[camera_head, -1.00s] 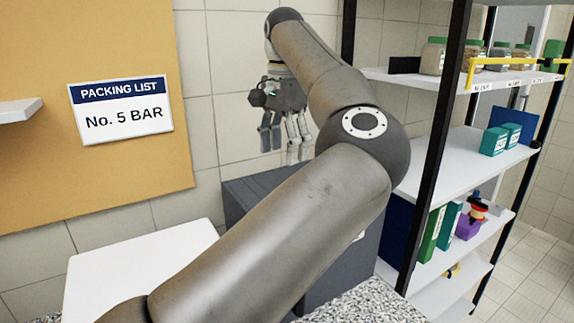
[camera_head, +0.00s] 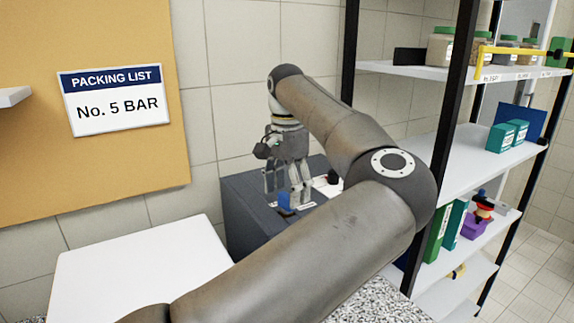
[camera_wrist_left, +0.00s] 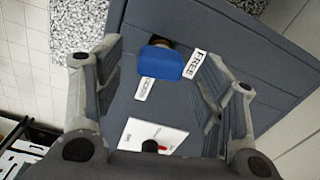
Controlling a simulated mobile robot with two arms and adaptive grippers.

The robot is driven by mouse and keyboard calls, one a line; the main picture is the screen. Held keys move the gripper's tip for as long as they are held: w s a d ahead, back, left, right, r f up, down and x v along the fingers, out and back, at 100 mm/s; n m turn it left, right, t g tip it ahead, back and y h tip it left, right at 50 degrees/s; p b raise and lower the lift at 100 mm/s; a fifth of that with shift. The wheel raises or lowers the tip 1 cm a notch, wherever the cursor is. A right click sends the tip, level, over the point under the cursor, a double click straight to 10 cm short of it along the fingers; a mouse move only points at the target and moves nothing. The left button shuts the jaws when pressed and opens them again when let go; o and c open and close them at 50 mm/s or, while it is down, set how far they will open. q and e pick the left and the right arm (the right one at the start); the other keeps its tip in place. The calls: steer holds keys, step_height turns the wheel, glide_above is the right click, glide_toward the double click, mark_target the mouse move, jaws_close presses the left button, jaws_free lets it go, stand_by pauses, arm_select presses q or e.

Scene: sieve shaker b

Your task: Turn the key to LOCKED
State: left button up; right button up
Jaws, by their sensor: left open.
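The key has a blue head (camera_head: 286,202) and sits on top of a dark grey box (camera_head: 237,205). It also shows in the left wrist view (camera_wrist_left: 167,63), between a label reading FREE (camera_wrist_left: 194,63) and a second white label (camera_wrist_left: 145,89) too small to read. My left gripper (camera_head: 289,196) points down over the box top with its fingers spread. In the wrist view the fingers stand on either side of the blue head, apart from it. My right gripper is out of view.
A white plate with a black knob and red mark (camera_wrist_left: 155,142) lies on the same box top. A white shelf rack (camera_head: 465,160) stands right of the box, a white-topped surface (camera_head: 140,265) to the left. A tiled wall is behind.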

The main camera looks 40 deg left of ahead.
arm_select(q)
steer(key=shift+f, duration=1.05)
steer(key=shift+s, duration=0.1)
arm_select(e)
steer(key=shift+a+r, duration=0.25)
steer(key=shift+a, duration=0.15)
